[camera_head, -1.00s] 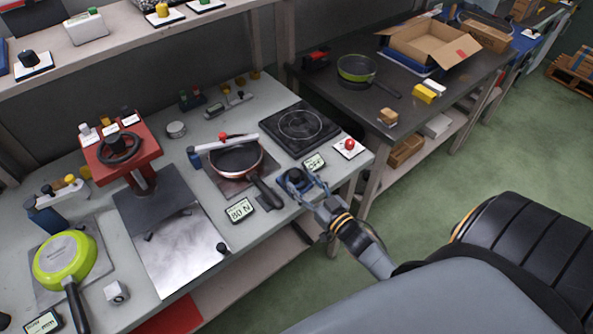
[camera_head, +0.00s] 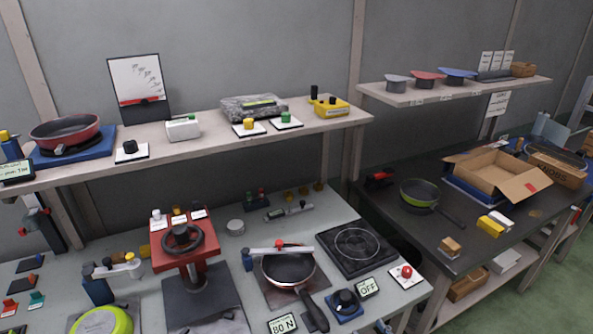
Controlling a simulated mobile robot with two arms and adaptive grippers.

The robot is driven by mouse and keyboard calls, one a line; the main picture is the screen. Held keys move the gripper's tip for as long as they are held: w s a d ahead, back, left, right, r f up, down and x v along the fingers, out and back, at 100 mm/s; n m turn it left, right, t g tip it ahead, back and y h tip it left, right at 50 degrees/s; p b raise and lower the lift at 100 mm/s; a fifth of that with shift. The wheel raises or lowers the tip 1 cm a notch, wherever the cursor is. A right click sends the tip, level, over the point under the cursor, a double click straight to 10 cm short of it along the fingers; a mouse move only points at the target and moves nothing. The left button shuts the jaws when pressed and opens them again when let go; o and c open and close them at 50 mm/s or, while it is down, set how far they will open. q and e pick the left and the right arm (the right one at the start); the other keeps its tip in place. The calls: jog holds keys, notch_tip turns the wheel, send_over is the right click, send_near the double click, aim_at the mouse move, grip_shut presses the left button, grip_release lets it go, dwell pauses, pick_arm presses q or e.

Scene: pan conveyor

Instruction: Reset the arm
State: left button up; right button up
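My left gripper is not in this view. Only a small blue-grey tip (camera_head: 383,326) shows at the bottom edge; it looks like the end of my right gripper, and the rest is cut off, so its opening cannot be told. It is just right of the blue block with a black knob (camera_head: 346,302) and apart from it. Nothing held is visible.
A dark pan (camera_head: 288,268) sits under a clamp bar beside a display reading 80 N. A black hot plate (camera_head: 357,247), red button (camera_head: 406,272) and red press (camera_head: 186,255) stand on the bench. A shelf (camera_head: 200,143) runs above. An open carton (camera_head: 497,172) is at right.

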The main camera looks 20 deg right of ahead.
jog(key=shift+f, duration=0.1)
jog(key=s+a+f+g, duration=0.2)
jog(key=s+f+g, duration=0.1)
jog(key=f, duration=0.6)
jog(key=s+a+f+g+h, duration=0.1)
jog(key=s+f+g, duration=0.25)
jog(key=f, duration=0.55)
jog(key=s+a+f+g, duration=0.2)
jog(key=s+f, duration=0.2)
jog(key=f, duration=0.5)
jog(key=s+a+f+n+g, duration=0.1)
jog(key=s+f+g, duration=0.3)
jog(key=s, duration=0.7)
jog(key=s+a+f+g, duration=0.3)
jog(key=s+f+g, duration=0.1)
jog(key=s+f, duration=0.5)
jog(key=shift+s+a+f+n, duration=0.15)
jog(key=shift+s+f+n, duration=0.2)
jog(key=shift+s, duration=0.6)
jog(key=shift+g, duration=0.25)
